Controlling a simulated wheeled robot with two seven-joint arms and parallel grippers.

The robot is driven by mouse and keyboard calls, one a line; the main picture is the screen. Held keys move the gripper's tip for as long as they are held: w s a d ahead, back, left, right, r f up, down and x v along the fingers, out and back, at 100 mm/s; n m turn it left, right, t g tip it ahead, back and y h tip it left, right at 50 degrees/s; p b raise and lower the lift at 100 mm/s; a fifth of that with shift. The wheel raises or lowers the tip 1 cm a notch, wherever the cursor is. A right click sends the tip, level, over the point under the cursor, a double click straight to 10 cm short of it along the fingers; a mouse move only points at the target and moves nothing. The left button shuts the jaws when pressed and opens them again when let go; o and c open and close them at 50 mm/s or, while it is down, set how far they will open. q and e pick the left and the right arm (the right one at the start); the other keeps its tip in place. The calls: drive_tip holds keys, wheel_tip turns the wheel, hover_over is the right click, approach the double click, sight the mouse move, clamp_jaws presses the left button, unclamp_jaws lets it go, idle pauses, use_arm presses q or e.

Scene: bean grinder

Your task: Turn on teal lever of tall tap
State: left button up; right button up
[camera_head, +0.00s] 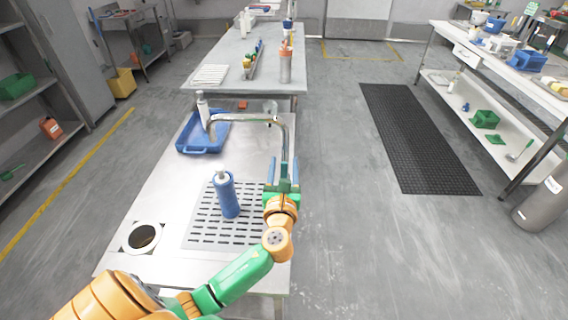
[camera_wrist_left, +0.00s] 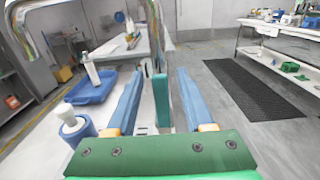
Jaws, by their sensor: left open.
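The tall tap (camera_head: 252,118) is a silver arched pipe rising from the right edge of the steel sink counter, its spout bending left. Its upright pipe also shows in the left wrist view (camera_wrist_left: 155,35). The teal lever (camera_wrist_left: 161,100) is a narrow upright bar in the left wrist view. My left gripper (camera_head: 283,162) is at the tap's foot, pointing away from me. Its blue fingers (camera_wrist_left: 158,75) are open, one on each side of the lever, with visible gaps. In the head view the gripper partly hides the lever and tap base. My right gripper is not in view.
A blue bottle (camera_head: 228,196) stands on the slotted drain area left of my gripper. A blue tray (camera_head: 187,146) with a white bottle (camera_head: 204,108) lies farther back. A round hole (camera_head: 142,237) is at the front left.

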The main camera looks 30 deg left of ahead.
use_arm(q)
drive_tip(key=shift+w+a, duration=0.1)
drive_tip(key=shift+w, duration=0.05)
drive_tip(key=shift+c, duration=0.2)
clamp_jaws()
idle(1.2)
